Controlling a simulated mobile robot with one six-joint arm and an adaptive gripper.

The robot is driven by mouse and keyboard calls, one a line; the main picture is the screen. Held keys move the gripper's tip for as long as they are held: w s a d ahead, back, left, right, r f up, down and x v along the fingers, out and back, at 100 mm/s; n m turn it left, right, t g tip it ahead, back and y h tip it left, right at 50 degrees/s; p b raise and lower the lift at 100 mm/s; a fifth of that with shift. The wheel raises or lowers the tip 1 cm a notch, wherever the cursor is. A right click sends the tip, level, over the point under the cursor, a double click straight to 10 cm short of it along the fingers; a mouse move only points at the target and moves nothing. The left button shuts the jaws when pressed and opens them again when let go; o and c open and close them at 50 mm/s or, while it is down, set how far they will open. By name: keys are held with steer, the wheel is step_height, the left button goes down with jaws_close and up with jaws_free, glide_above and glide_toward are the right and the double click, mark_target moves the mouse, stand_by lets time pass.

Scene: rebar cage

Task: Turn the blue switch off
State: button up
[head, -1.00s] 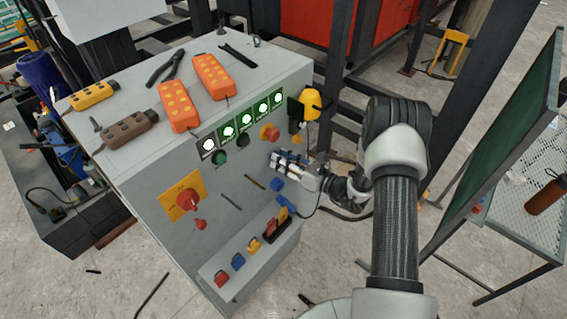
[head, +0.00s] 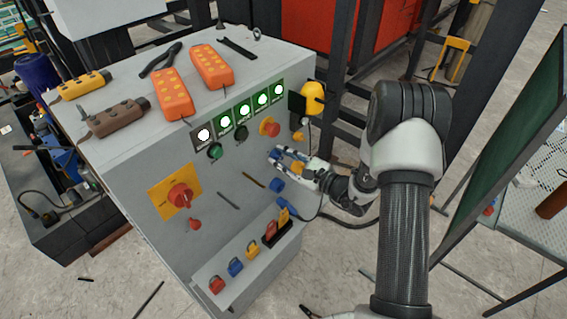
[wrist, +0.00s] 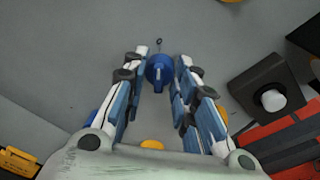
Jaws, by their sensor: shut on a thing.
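A red rotary switch (head: 180,195) on a yellow plate, a red button (head: 270,127) and a row of lit green lamps (head: 244,108) are on the same panel. Padlocks (head: 235,267) line a lower ledge. Orange pendants (head: 172,95) lie on top. A yellow lamp (head: 313,97) sits at the right corner.

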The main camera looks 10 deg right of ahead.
steer(key=shift+n+b, duration=0.35)
steer(key=shift+n, duration=0.15)
steer(key=o, duration=1.1)
steer(key=shift+s+d, duration=0.1)
steer(key=v, duration=1.1)
steer(key=shift+s+d, duration=0.2)
steer(key=shift+s, duration=0.1)
